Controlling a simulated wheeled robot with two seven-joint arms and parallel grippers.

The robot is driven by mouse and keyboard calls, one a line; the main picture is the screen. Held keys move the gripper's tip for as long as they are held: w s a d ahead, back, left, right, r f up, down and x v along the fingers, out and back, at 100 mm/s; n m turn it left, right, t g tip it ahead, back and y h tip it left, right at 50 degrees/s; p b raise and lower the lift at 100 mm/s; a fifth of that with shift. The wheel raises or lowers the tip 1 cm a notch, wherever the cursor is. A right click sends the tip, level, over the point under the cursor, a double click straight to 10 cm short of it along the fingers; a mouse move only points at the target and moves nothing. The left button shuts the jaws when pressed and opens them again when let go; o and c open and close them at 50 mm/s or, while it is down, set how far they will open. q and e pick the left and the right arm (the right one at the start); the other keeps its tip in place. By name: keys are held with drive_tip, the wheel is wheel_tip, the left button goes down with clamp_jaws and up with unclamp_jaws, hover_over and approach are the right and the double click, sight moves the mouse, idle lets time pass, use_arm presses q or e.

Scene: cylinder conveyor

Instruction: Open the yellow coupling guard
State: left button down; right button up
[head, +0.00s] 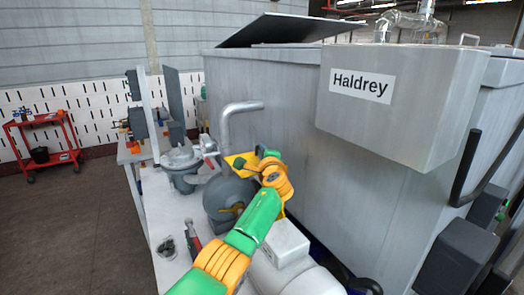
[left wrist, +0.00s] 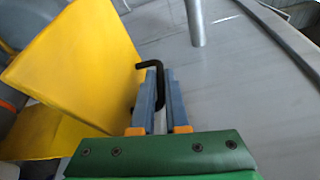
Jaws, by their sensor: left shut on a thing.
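The yellow coupling guard (left wrist: 85,62) fills the left of the left wrist view as a bent yellow sheet, tilted. In the head view only a small part of the guard (head: 236,162) shows past my arm. A black bent handle (left wrist: 148,65) stands at the guard's right edge. My left gripper (left wrist: 158,85) is shut on this black handle, with a blue-grey finger on either side of it. In the head view my left gripper (head: 266,155) is mostly hidden by my green and orange wrist. My right gripper is not in view.
A grey round pump casing (head: 226,196) sits beside the guard on a pale bench (head: 172,215). A bent grey pipe (head: 228,118) rises behind it. The large grey tank (head: 290,110) with a Haldrey box (head: 420,100) stands close on the right. A red cart (head: 42,140) is far left.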

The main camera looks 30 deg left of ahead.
use_arm(q)
drive_tip(key=shift+f, duration=0.1)
drive_tip(key=c, duration=0.9)
unclamp_jaws()
drive_tip(key=shift+w+d, duration=0.1)
drive_tip(key=shift+d, duration=0.05)
drive_tip(key=shift+v, duration=0.9)
drive_tip(key=b+v, duration=0.1)
drive_tip(key=v, duration=0.3)
drive_tip(key=shift+s+d, duration=0.4)
drive_tip(key=shift+s, duration=0.15)
